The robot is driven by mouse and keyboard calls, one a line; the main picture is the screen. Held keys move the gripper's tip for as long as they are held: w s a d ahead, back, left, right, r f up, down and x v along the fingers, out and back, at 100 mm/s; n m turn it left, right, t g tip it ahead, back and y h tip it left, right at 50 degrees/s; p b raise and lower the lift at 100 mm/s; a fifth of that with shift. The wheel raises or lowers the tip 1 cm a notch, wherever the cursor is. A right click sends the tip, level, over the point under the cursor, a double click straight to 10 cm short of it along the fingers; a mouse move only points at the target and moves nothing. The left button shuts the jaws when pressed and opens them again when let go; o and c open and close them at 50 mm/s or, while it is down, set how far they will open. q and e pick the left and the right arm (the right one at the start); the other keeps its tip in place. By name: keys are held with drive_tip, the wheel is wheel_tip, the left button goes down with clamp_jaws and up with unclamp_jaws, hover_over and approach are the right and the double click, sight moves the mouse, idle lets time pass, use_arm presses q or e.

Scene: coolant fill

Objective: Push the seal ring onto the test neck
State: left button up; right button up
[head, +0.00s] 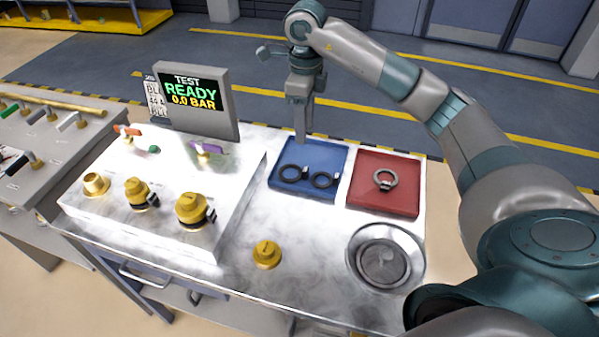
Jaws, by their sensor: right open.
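A grey ring (384,180) lies on the red mat (406,203). On the metal panel stands an open brass neck (95,184) at the left. Two brass fittings with black bands, one in the middle (137,189) and one at the right (191,207), stand beside it; which is the test neck is not marked. My right gripper (301,138) points down at the back left of the blue mat, open and empty. My left gripper is out of view.
A loose brass cap (266,253) sits on the bench front. A round metal dish (386,290) is at the front right. A screen (198,100) reading "TEST READY 0.0 BAR" stands behind the panel. Orange (128,131) and purple (208,148) levers rise from the panel.

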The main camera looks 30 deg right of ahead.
drive_tip(key=p, duration=0.3)
hover_over(304, 169)
wheel_tip(304, 169, down, 9)
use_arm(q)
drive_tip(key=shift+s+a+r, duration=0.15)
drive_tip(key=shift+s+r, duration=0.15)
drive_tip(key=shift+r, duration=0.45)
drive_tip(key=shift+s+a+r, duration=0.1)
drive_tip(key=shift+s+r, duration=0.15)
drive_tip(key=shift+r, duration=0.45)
use_arm(e)
drive_tip(key=shift+w+f, duration=0.1)
drive_tip(key=shift+f, duration=0.35)
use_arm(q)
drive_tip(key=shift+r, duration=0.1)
use_arm(e)
drive_tip(key=shift+f+p, duration=0.85)
drive_tip(key=shift+p, duration=0.1)
wheel_tip(304, 169, down, 2)
drive_tip(key=shift+f+p, duration=0.1)
drive_tip(key=shift+p, duration=0.45)
drive_tip(key=shift+f, duration=0.65)
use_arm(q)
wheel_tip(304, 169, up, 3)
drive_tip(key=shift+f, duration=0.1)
use_arm(e)
drive_tip(key=shift+c, duration=0.6)
clamp_jaws()
